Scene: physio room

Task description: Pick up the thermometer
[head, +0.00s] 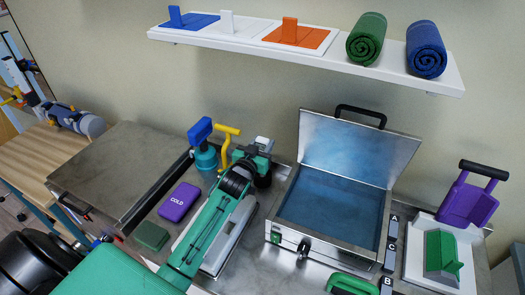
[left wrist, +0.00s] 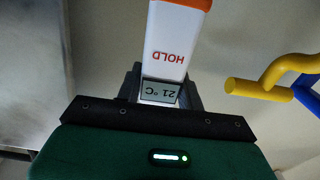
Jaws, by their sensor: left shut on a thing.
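The thermometer is a white stick with an orange edge, the word HOLD and a small display reading 21 °C; in the left wrist view the thermometer (left wrist: 175,45) stands out from between my dark fingers. My left gripper (left wrist: 160,88) is shut on its display end. In the head view my left gripper (head: 254,163) is over the metal counter, left of the open steel box, and the white part of the thermometer (head: 265,143) shows just beyond it. The fingers partly cover the thermometer. I do not make out my right gripper.
The open steel box (head: 335,206) stands close on the right. A purple COLD pack (head: 179,202) and a green block (head: 151,236) lie nearer. A shelf (head: 330,56) hangs above.

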